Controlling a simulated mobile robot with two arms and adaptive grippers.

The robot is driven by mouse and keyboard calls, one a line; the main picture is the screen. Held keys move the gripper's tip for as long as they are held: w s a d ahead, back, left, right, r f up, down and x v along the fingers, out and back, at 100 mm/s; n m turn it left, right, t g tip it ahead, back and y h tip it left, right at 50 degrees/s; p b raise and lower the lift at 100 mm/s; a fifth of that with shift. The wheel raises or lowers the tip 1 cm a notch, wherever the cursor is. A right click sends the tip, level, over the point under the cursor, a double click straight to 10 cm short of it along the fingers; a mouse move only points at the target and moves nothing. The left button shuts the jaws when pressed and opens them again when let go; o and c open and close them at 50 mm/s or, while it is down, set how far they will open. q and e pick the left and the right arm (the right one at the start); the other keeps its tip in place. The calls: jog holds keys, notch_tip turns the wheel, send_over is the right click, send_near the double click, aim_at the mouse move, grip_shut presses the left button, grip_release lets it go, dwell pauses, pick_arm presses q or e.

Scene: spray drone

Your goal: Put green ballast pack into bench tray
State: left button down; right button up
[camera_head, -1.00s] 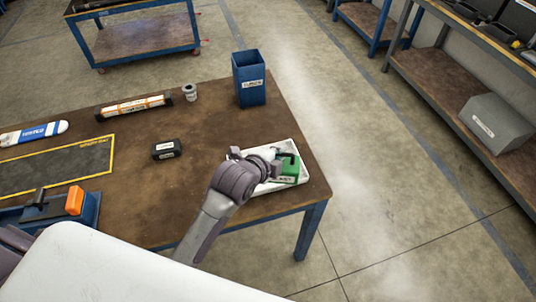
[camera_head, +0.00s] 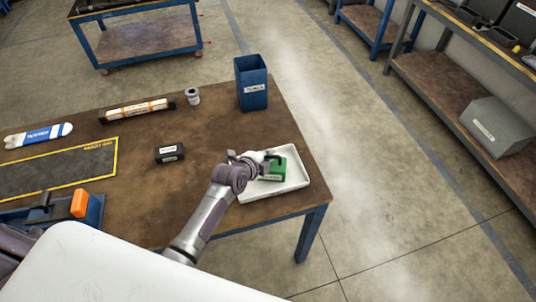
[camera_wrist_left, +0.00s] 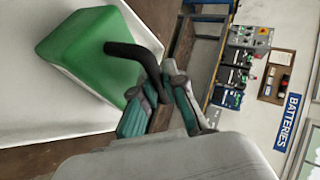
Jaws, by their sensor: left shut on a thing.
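The green ballast pack (camera_head: 274,170) is over the white bench tray (camera_head: 292,183) near the right end of the workbench. It also shows large in the left wrist view (camera_wrist_left: 92,50), with a black handle (camera_wrist_left: 135,55) on its side. My left gripper (camera_head: 262,158) is shut on the pack's black handle; its fingers (camera_wrist_left: 158,105) close around the handle's end. White tray surface shows beside the pack, but I cannot tell whether the pack touches the tray floor. My right gripper is not in view.
A blue bin (camera_head: 252,84) stands at the bench's back right corner. A black box (camera_head: 169,152) sits left of the tray. An orange-labelled bar (camera_head: 137,109), a small grey cylinder (camera_head: 192,96) and a yellow-edged mat (camera_head: 60,170) lie further left.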

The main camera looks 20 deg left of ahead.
pick_arm(q)
jog(key=shift+w+r, duration=0.1)
jog(key=c, duration=1.6)
grip_release()
jog(key=shift+c, duration=0.2)
jog(key=o, duration=0.4)
jog(key=b+v, duration=0.1)
jog(key=v, duration=1.1)
